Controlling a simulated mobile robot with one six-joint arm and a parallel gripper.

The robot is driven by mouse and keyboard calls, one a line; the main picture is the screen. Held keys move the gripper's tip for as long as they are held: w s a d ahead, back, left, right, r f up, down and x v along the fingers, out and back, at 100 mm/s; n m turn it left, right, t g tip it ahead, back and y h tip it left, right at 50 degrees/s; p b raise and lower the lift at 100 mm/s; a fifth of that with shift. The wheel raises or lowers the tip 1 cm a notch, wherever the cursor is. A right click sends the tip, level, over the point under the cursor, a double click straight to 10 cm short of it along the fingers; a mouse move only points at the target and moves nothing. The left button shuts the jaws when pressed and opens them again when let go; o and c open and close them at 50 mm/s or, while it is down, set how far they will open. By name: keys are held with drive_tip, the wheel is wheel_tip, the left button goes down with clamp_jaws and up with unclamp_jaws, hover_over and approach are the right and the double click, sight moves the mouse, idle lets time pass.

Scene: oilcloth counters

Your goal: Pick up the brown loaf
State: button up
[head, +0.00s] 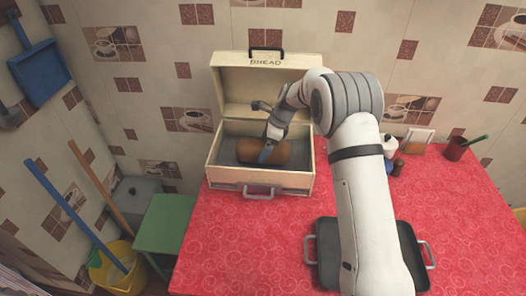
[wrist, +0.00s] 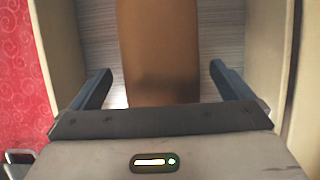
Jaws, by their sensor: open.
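The brown loaf (head: 291,154) lies inside the open bread box (head: 213,158), on its grey floor. In the wrist view the loaf (wrist: 160,45) runs up the middle of the picture, between my two fingers. My gripper (head: 264,155) is down inside the box at the loaf. In the wrist view my gripper (wrist: 161,90) is open, with one finger on each side of the loaf and a gap on both sides. The arm hides part of the box's right side in the head view.
The box's lid (head: 262,88) is raised at the back. Box walls stand close on both sides of my fingers. A dark tray (head: 324,240) lies at the front of the red counter (head: 235,235). Jars and a brown cup (head: 456,149) stand at the right.

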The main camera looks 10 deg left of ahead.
drive_tip(key=x, duration=0.4)
drive_tip(key=shift+r, duration=0.1)
drive_tip(key=shift+c, duration=0.3)
drive_tip(key=c, duration=1.2)
